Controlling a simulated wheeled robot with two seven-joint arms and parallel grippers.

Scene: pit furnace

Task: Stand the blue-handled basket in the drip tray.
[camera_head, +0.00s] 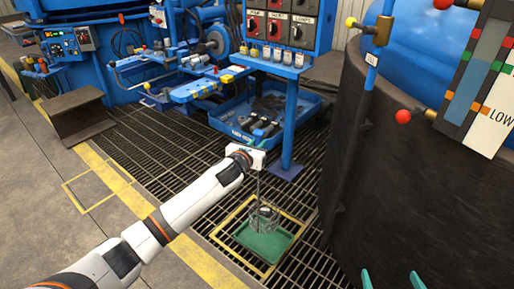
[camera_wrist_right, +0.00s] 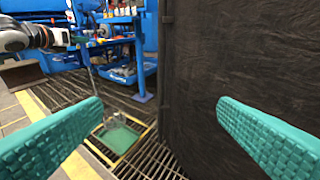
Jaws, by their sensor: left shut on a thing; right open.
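A small grey wire basket (camera_head: 264,219) hangs upright on a thin rod below my left gripper (camera_head: 259,146) in the head view. My left gripper is shut at the top of that rod; the blue handle is mostly hidden by the gripper. The green drip tray (camera_head: 268,249) lies on the floor grating, and the basket appears over its back half. I cannot tell whether the basket's base touches the tray. The tray also shows in the right wrist view (camera_wrist_right: 119,140). My right gripper (camera_head: 391,279) is open and empty, well to the right of the tray.
A yellow frame (camera_head: 224,252) is marked around the tray. A large dark cylindrical furnace wall (camera_head: 400,180) stands close on the right. Behind the tray are a blue post (camera_head: 290,125) and a blue bin of parts (camera_head: 228,127). Open grating surrounds the tray.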

